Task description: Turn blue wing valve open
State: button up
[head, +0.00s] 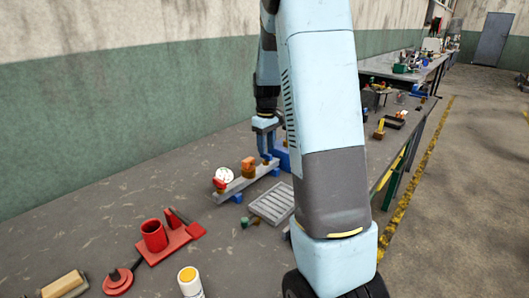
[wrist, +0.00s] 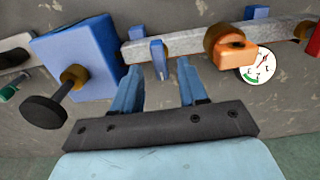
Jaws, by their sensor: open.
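The blue wing valve (wrist: 158,58) is a small upright blue tab on the grey pipe bar (wrist: 175,45) in the wrist view. My gripper (wrist: 159,70) is open, with one blue finger on either side of the tab and gaps showing between. I cannot tell how deep the tab sits between the fingers. In the head view my gripper (head: 266,145) points down at the far end of the pipe bar (head: 242,182), and the tab is hard to make out there.
An orange valve (wrist: 233,50) and a white gauge (wrist: 258,66) sit along the bar. A blue box (wrist: 75,55) with a black knob (wrist: 44,111) stands at its other end. A grey slatted tray (head: 272,203) and a red stand with a cup (head: 154,236) lie nearby.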

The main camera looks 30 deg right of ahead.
aim_at(266, 157)
jog(key=shift+f, duration=1.45)
jog(key=shift+c, duration=0.4)
